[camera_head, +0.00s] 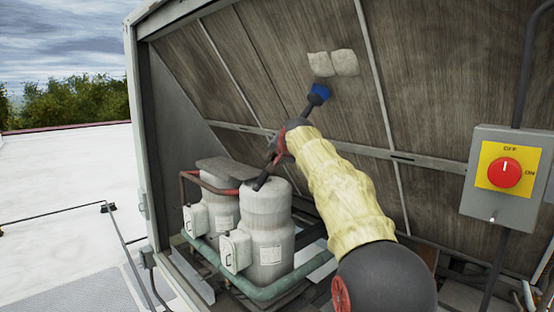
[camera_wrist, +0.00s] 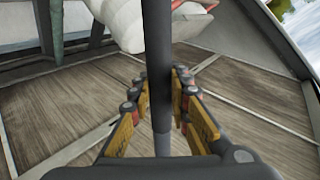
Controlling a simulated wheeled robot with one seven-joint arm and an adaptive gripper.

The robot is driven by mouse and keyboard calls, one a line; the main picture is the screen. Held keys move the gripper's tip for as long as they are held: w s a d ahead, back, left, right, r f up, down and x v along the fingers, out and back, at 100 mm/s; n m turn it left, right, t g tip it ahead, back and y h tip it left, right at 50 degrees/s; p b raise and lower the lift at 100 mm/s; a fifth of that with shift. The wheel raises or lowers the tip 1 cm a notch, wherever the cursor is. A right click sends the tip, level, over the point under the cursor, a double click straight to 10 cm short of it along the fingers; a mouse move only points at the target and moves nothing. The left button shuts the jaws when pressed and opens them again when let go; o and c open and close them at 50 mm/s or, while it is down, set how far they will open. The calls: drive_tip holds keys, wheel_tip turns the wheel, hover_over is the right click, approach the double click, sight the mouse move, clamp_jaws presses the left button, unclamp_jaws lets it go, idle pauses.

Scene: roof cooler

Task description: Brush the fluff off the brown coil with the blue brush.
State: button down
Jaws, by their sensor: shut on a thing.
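The brown coil (camera_head: 270,60) is the large slanted ribbed panel split by pale metal strips; it also shows in the wrist view (camera_wrist: 70,105). My gripper (camera_head: 276,150) is shut on the dark handle of the blue brush (camera_head: 318,94). The brush head points up and lies just below the fluff; I cannot tell whether it touches the coil. In the wrist view the dark handle (camera_wrist: 158,70) runs upright between the fingers of my gripper (camera_wrist: 160,105). The brush head is out of that view.
Two pale compressor tanks (camera_head: 266,235) with red and green pipes stand below my gripper. A grey switch box (camera_head: 508,175) with a red knob is at the right. The cabinet's metal frame (camera_head: 136,110) edges the left. The white roof (camera_head: 65,170) lies open beyond.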

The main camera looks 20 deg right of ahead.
drive_tip(key=shift+s+a+f+b, duration=0.35)
drive_tip(key=shift+a+f+b, duration=0.25)
drive_tip(key=shift+a+b, duration=0.25)
drive_tip(key=shift+s+a+f+b, duration=0.3)
drive_tip(key=shift+a+f+b, duration=0.3)
drive_tip(key=shift+a+b, duration=0.15)
drive_tip(key=shift+r, duration=0.1)
